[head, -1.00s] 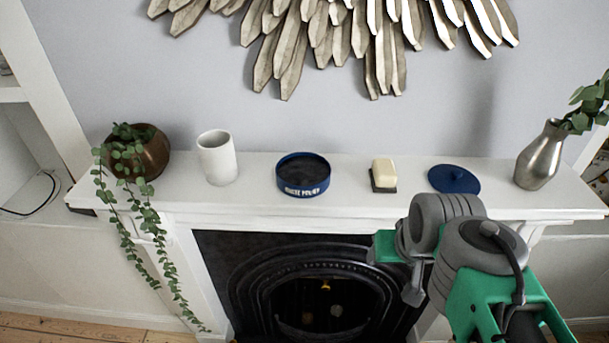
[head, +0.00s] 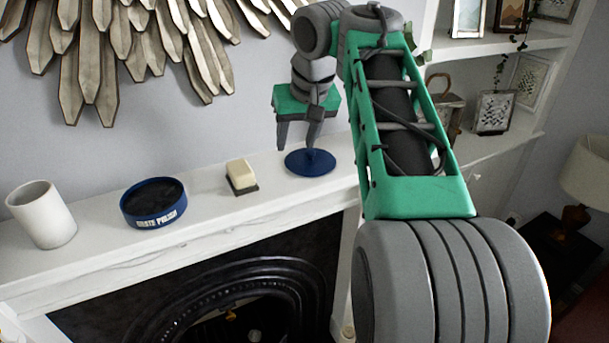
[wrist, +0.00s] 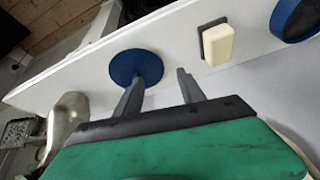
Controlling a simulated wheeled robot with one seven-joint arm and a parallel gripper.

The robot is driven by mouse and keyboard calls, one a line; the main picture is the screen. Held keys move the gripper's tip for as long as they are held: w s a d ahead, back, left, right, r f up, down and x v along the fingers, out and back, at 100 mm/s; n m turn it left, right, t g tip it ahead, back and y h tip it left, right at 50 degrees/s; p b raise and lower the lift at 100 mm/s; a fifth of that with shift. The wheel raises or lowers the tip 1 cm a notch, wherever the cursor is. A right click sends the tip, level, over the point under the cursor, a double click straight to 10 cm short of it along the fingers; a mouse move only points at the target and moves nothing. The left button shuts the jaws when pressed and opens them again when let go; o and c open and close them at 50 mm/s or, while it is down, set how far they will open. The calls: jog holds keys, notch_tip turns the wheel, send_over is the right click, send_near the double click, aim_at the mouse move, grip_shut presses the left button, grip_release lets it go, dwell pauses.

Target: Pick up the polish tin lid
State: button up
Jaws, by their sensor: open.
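Whether a finger touches the lid I cannot tell. The blue polish tin (head: 153,204), open with dark contents, stands further left on the mantelpiece.
A cream block on a dark base (head: 241,177) sits just left of the lid. A white cup (head: 42,214) stands at the far left. A metal vase (wrist: 66,118) is on the lid's other side. The mantel's front edge is close, and the wall is behind.

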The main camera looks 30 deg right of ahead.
send_near(310, 151)
jog(key=f, duration=0.1)
jog(key=shift+h, duration=0.4)
jog(key=b+x, duration=0.3)
jog(key=x, duration=0.1)
jog(key=b+x, duration=0.3)
jog(key=b, duration=0.1)
jog(key=shift+w+a+f, duration=0.2)
jog(key=shift+f, duration=0.15)
jog(key=shift+w, duration=0.15)
jog(key=shift+r, duration=0.15)
grip_shut()
